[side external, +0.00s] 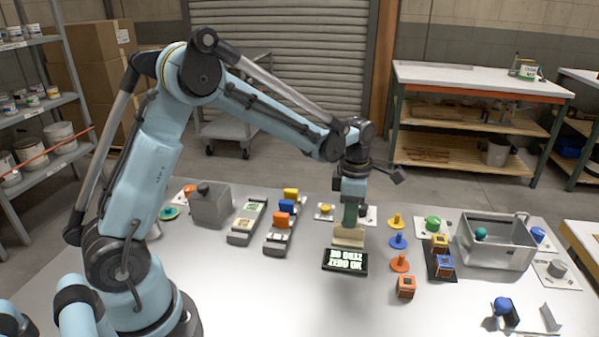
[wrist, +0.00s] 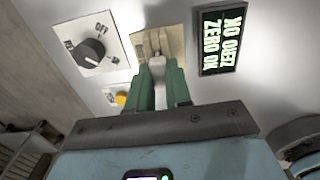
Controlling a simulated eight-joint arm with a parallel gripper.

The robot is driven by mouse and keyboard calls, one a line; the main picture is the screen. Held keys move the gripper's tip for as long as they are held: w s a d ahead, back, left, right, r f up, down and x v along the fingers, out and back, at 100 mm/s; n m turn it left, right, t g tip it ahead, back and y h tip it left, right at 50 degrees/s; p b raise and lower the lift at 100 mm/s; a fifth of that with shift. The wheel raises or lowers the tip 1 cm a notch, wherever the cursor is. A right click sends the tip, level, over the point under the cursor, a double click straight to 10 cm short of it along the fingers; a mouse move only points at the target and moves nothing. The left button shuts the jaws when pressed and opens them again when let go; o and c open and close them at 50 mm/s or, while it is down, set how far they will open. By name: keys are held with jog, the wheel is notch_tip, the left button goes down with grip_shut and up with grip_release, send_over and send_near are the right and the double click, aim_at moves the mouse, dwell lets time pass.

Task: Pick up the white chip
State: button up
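My gripper (side external: 349,215) points down over a beige block (side external: 348,237) behind the black display. In the wrist view its two green fingers (wrist: 158,68) stand a little apart at the near side of the beige block (wrist: 172,40). A pale shape shows in the narrow gap between the fingers. I cannot tell whether it is the white chip or the bare table top. No white chip can be made out clearly in either view; the fingers and block may hide it.
The lit black display (side external: 345,260) lies in front of the block. Colored pegs, such as the blue one (side external: 398,241), stand to its right. A grey metal bin (side external: 494,252) is farther right. A dial plate (wrist: 92,50) lies left in the wrist view. The front table middle is clear.

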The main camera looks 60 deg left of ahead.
grip_shut()
jog(key=shift+r, duration=0.85)
notch_tip(320, 180, up, 2)
jog(key=shift+r, duration=0.25)
jog(key=s+d+r, duration=0.5)
jog(key=d+r, duration=0.2)
jog(key=d, duration=0.3)
jog(key=s+a+f, duration=0.3)
jog(key=s+a, duration=0.8)
jog(key=a, duration=0.5)
jog(key=shift+f, duration=0.2)
